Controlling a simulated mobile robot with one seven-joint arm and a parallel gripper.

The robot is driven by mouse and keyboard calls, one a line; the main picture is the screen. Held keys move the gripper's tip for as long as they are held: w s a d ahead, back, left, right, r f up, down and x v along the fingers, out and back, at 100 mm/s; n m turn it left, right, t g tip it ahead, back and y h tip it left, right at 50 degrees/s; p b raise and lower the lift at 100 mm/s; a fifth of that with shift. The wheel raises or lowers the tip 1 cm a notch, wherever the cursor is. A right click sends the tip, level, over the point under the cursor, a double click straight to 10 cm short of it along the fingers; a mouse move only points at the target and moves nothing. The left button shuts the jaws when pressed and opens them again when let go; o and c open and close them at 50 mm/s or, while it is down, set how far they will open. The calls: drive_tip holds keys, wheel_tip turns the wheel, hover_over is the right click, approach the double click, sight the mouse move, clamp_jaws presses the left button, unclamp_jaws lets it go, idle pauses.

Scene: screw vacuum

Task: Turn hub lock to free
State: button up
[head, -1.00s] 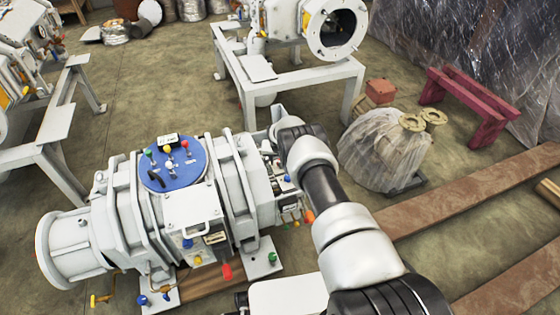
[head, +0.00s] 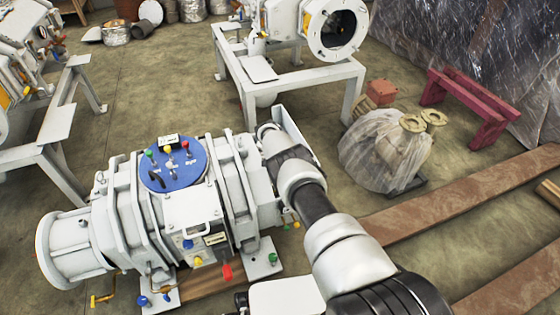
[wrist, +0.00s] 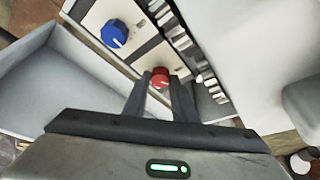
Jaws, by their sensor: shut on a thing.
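In the wrist view my gripper (wrist: 160,82) has its two dark fingers on either side of a red knob (wrist: 160,75), closed on it. A blue knob (wrist: 114,33) with a white mark sits on the same pale panel (wrist: 92,18), up and left of the red one. I cannot read which knob is labelled hub lock. In the head view the white screw vacuum machine (head: 180,215) stands at the lower left. My arm reaches its right end and hides the gripper and the knobs there.
A blue disc (head: 160,182) with several coloured knobs tops the machine. In the wrist view a grey tray-like wall (wrist: 45,85) lies close on the left, and a slotted strip (wrist: 185,45) runs beside the knobs. A wrapped bundle (head: 380,155) stands on the floor to the right.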

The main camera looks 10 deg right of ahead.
drive_tip(key=o, duration=1)
drive_tip(key=shift+o, duration=0.2)
drive_tip(key=shift+r, duration=0.1)
drive_tip(key=shift+a+r+p, duration=0.1)
drive_tip(key=shift+r+p, duration=0.2)
drive_tip(key=shift+p, duration=0.1)
drive_tip(key=p+v, duration=0.8)
drive_tip(key=v, duration=0.8)
drive_tip(key=shift+s+r+p, duration=0.25)
drive_tip(key=shift+s+p, duration=0.05)
drive_tip(key=shift+p, duration=0.1)
drive_tip(key=shift+a, duration=0.1)
